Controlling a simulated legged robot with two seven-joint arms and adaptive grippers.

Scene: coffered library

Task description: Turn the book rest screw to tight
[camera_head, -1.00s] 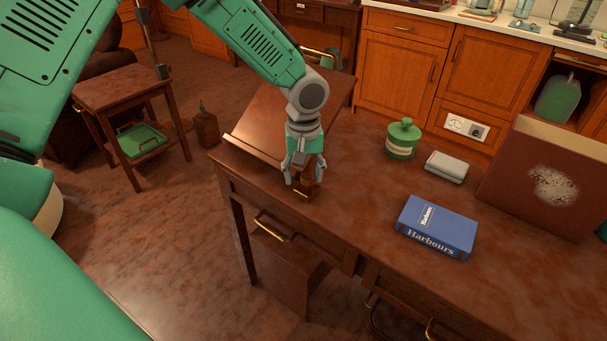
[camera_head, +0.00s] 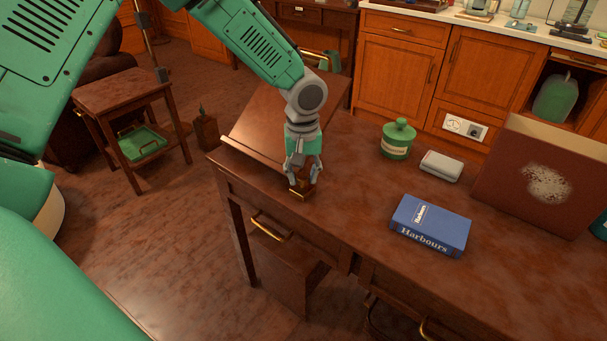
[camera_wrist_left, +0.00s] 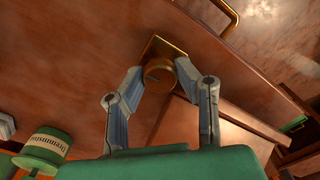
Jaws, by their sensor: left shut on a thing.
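The book rest (camera_head: 270,118) is a dark wooden sloped board on the desk. In the head view the brass piece (camera_head: 299,194) shows just under my left gripper (camera_head: 302,180). My left gripper (camera_wrist_left: 158,76) points down and is shut on the knob, one finger on each side. The fingers partly hide the knob in the head view. My right gripper is in neither view.
On the desk (camera_head: 340,205) are a blue book (camera_head: 432,226), a green lidded jar (camera_head: 397,140), a pale grey box (camera_head: 441,166) and a large brown case (camera_head: 540,185). A small side table (camera_head: 120,92) stands left. The desk's middle is clear.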

